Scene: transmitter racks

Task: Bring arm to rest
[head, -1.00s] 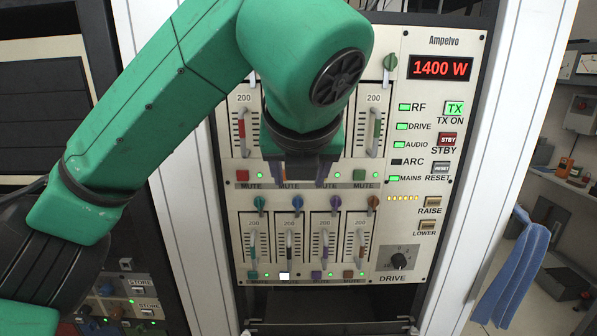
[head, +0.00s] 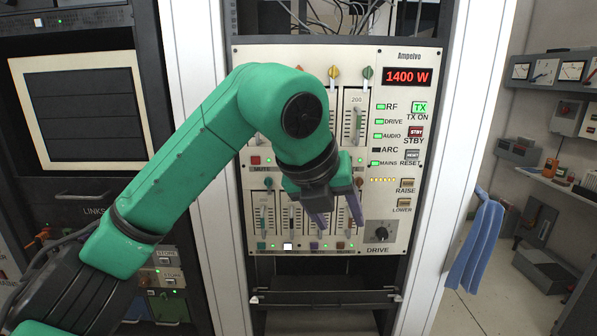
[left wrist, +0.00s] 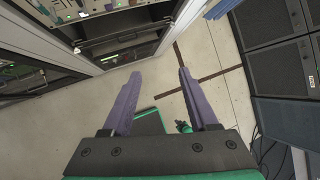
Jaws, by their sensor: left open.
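My left arm comes in from the left in the head view, a green arm reaching in front of the cream transmitter panel (head: 350,70). Its gripper (head: 334,209) has purple fingers pointing down, apart, with nothing seen between them. It hangs in front of the lower slider rows and hides part of them. In the left wrist view the two fingers (left wrist: 157,99) are spread, with floor beyond them. The red display (head: 406,77) reads 1400 W and the TX ON button (head: 419,107) is lit green. My right gripper is in neither view.
A white rack post (head: 465,130) stands right of the panel, with a blue cloth (head: 477,245) beside it. A dark rack with a blank screen (head: 85,115) stands at left. In the left wrist view dark cabinets (left wrist: 285,75) stand at right, with open floor (left wrist: 205,65) between.

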